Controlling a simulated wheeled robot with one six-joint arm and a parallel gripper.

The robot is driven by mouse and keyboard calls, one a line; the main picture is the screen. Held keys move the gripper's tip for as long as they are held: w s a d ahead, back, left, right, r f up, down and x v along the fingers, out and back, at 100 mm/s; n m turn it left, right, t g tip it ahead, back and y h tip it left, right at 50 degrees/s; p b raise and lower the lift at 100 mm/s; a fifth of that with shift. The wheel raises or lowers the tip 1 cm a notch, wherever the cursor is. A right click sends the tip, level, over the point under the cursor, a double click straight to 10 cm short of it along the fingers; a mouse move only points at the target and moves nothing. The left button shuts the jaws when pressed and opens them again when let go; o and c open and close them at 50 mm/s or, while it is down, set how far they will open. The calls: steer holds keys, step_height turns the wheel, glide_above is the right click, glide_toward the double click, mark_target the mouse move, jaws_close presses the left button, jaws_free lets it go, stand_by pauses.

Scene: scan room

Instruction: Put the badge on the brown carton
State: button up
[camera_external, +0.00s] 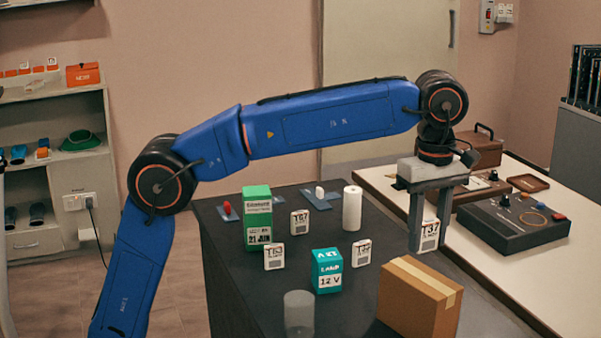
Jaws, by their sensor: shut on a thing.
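My gripper (427,240) points down and is shut on a small white badge marked T37 (429,234). The badge hangs upright between the two grey fingers, with its printed face toward the camera. The brown carton (407,303) stands at the front right of the dark table, with a tan tape strip over its top. My gripper and the badge appear above and behind the carton, apart from it. The carton's top looks bare.
Three similar white badges stand on the dark table (225,270): T67 (299,222), T63 (274,256) and another (361,252). A green box (258,219), teal lamp box (327,270), white cylinder (352,208) and translucent cylinder (299,313) stand nearby. A control box (514,222) sits right.

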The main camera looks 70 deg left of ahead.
mark_target(426, 251)
steer(key=shift+f, duration=2.75)
steer(key=shift+f, duration=0.1)
steer(key=o, duration=1)
step_height(426, 251, up, 12)
steer(key=shift+r, duration=0.1)
